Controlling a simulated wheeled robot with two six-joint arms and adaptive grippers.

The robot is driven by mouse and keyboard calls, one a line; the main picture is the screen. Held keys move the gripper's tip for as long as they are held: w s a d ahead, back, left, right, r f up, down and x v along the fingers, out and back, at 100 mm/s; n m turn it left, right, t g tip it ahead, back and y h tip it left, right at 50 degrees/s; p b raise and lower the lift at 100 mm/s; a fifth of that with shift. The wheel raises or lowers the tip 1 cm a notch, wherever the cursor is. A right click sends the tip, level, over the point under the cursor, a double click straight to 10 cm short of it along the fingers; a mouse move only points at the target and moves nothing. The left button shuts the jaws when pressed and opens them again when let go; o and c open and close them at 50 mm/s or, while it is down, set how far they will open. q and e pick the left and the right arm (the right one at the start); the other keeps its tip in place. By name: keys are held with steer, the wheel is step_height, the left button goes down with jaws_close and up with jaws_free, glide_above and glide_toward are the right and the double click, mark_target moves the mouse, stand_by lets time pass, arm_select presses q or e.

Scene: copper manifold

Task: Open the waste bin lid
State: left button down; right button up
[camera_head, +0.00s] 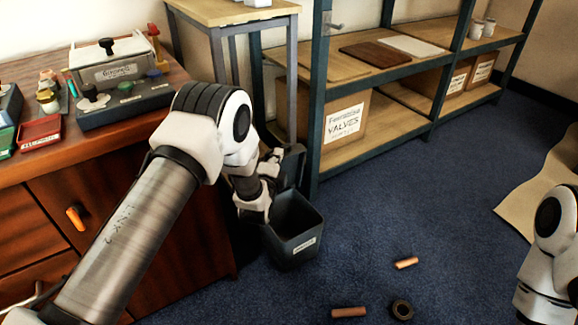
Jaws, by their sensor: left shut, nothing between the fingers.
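The waste bin (291,246) is a dark grey open-topped box with a white label, standing on the floor in the middle of the view. Its dark lid (293,165) stands raised at the back of the bin, and the inside of the bin shows. My left gripper (272,161) is shut and empty, close beside the raised lid at the bin's back left. I cannot tell whether it touches the lid. My left forearm and wrist hide part of the bin's left side. Part of my right arm shows at the right edge, but its gripper is out of view.
A wooden cabinet (190,220) with tools on top stands left of the bin. A blue-framed shelf (313,125) stands close behind it. Copper pipe pieces (349,312) and a dark ring (402,309) lie on the blue carpet. The carpet right of the bin is mostly clear.

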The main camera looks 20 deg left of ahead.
arm_select(q)
steer(key=shift+n+g, duration=0.4)
steer(key=shift+w+a+r+p, duration=0.25)
steer(key=shift+w+a+p, duration=0.15)
steer(key=shift+w+a, duration=0.65)
steer(key=shift+w+a+r+p, duration=0.35)
steer(key=shift+w+a, duration=0.35)
steer(key=shift+a, duration=0.5)
arm_select(e)
steer(key=shift+r, duration=1.25)
arm_select(q)
steer(key=shift+f, duration=0.1)
